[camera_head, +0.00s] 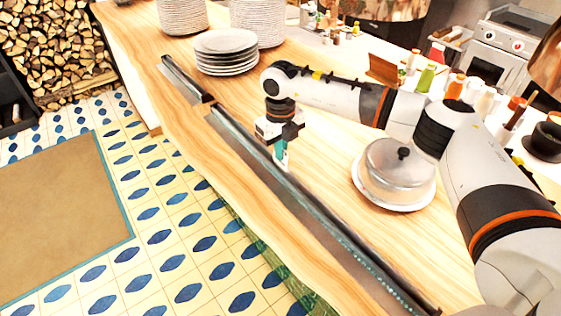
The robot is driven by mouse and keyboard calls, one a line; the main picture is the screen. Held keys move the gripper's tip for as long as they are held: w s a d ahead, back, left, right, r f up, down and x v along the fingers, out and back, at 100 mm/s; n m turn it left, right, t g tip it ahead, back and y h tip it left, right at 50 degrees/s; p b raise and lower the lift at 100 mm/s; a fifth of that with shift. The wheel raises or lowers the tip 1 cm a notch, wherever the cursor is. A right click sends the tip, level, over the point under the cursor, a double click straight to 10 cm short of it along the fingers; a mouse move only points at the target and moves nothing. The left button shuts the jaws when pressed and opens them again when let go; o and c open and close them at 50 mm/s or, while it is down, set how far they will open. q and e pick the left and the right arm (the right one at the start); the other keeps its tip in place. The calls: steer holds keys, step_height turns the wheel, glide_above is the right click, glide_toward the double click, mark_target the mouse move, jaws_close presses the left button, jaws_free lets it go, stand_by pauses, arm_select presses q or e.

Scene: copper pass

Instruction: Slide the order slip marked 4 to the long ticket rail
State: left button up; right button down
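The long ticket rail (322,213) is a dark metal strip running diagonally along the wooden counter, from the middle toward the bottom right. My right gripper (281,157) points down over the counter, close beside the rail's upper part. A small pale and teal piece shows at its fingertips. I cannot tell whether this is an order slip or part of the fingers, nor whether the fingers are open. No number 4 is legible anywhere. My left gripper is not in view.
A shorter dark rail (186,79) lies beyond the long one. A stack of plates (226,52) stands beside it, with taller stacks behind. A covered dish (399,168) stands right of my gripper. Several bottles (427,78) line the back. The counter's wavy edge borders the tiled floor.

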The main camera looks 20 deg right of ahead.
steer(key=shift+s+d, duration=0.25)
steer(key=shift+s, duration=0.3)
steer(key=shift+s+d, duration=0.2)
steer(key=shift+s, duration=0.35)
steer(key=shift+s+d+p, duration=0.15)
steer(key=shift+s+d, duration=0.1)
steer(key=shift+s, duration=0.5)
steer(key=shift+s+d+p, duration=0.15)
steer(key=shift+s+d, duration=0.1)
steer(key=shift+s, duration=0.45)
steer(key=shift+s+d+p, duration=0.15)
steer(key=shift+s+d, duration=0.1)
steer(key=shift+s, duration=0.5)
steer(key=shift+s, duration=0.15)
steer(key=shift+s+d, duration=0.4)
steer(key=shift+s, duration=0.65)
steer(key=shift+s+d, duration=0.4)
steer(key=shift+s, duration=0.65)
steer(key=shift+s+d, duration=0.4)
steer(key=shift+s, duration=0.65)
steer(key=shift+s+d+b, duration=0.35)
steer(key=shift+s+d, duration=0.05)
steer(key=shift+s, duration=0.7)
steer(key=shift+s+d+b, duration=0.4)
steer(key=shift+s, duration=0.7)
steer(key=shift+s+d+b, duration=0.35)
steer(key=shift+s+d, duration=0.05)
steer(key=shift+s, duration=0.7)
